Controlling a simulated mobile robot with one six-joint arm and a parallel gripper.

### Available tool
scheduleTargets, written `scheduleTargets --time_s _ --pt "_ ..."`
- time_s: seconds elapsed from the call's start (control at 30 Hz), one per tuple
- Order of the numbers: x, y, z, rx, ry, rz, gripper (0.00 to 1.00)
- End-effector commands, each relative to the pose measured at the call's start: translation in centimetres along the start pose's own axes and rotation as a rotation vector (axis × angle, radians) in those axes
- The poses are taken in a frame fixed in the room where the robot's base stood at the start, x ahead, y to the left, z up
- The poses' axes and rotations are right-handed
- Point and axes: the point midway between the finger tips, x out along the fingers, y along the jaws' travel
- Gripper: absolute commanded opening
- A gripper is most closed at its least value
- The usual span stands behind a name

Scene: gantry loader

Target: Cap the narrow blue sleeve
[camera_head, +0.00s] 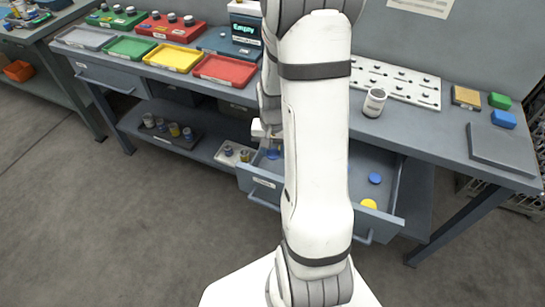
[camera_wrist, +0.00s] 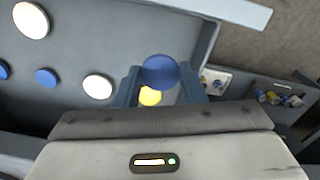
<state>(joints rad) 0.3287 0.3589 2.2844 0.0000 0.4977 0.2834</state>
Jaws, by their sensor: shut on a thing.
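My gripper (camera_wrist: 160,84) is shut on a round blue cap (camera_wrist: 160,70), seen between its two fingers in the wrist view. In the head view my arm hides most of the gripper, which is over the left part of the open drawer (camera_head: 398,207). Small sleeves stand on the lower shelf: several in a dark tray (camera_head: 157,137), and others in a pale tray (camera_head: 226,160) beside the drawer. The wrist view shows the pale tray (camera_wrist: 218,78) and the dark tray (camera_wrist: 290,92) at right. I cannot tell which sleeve is the narrow blue one.
Loose caps lie in the drawer: blue (camera_head: 375,178), yellow (camera_head: 369,204), and white ones (camera_wrist: 97,87) in the wrist view. Floor in front is clear.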

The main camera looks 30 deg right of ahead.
Motion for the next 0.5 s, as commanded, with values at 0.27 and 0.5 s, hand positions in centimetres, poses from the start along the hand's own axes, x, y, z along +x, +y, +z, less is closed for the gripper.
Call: scheduleTargets --time_s 0.27,0.5 --pt "-0.36 -0.01 0.02 0.0 -0.001 0.0 0.16" --pt "-0.65 -0.02 0.01 0.0 -0.001 0.0 0.16"
